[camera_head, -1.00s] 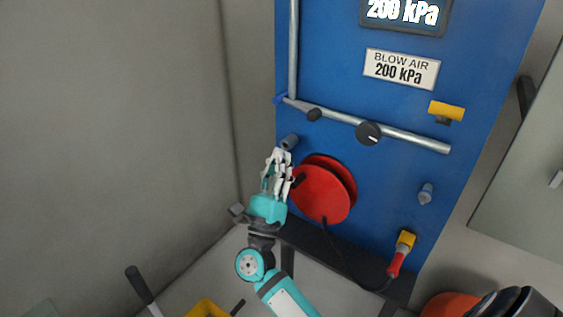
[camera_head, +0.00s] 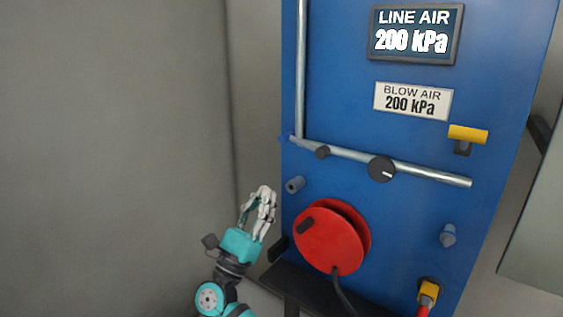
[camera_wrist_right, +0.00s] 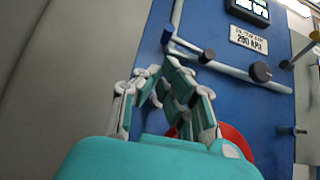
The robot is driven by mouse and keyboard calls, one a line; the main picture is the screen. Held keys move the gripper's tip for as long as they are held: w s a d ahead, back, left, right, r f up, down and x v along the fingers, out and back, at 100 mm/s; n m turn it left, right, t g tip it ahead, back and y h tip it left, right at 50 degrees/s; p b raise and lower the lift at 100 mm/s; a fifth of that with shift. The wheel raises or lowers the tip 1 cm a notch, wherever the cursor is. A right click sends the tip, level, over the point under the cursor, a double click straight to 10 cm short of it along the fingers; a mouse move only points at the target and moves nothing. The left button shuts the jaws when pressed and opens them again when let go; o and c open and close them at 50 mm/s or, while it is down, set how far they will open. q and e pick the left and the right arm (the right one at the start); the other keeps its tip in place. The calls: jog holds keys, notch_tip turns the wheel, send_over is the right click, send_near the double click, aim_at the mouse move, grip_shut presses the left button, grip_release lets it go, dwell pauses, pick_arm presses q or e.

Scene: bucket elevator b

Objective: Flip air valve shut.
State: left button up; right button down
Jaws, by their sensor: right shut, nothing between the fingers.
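A blue panel (camera_head: 385,235) carries the air line. A metal pipe (camera_head: 425,174) runs across it, with a blue fitting (camera_head: 285,138) at its left corner, a small dark knob (camera_head: 322,152) and a larger black knob (camera_head: 381,169) with a white mark. A yellow handle (camera_head: 468,134) lies level at the panel's right. No part is labelled as the air valve. My right gripper (camera_head: 266,191) is shut and empty, left of the panel and below the pipe. The right wrist view shows its fingers (camera_wrist_right: 162,72) below the pipe (camera_wrist_right: 235,71). My left gripper is not in view.
A red reel (camera_head: 330,243) with a dark handle and a grey stub (camera_head: 295,185) stick out near my gripper. A screen (camera_head: 416,34) reads LINE AIR 200 kPa; a plate (camera_head: 413,101) reads BLOW AIR 200 kPa. A grey wall (camera_head: 110,150) stands at left.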

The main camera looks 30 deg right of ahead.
aim_at(304, 144)
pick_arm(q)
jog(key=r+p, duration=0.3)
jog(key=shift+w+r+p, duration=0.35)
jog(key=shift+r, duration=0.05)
pick_arm(e)
jog(key=x, duration=1)
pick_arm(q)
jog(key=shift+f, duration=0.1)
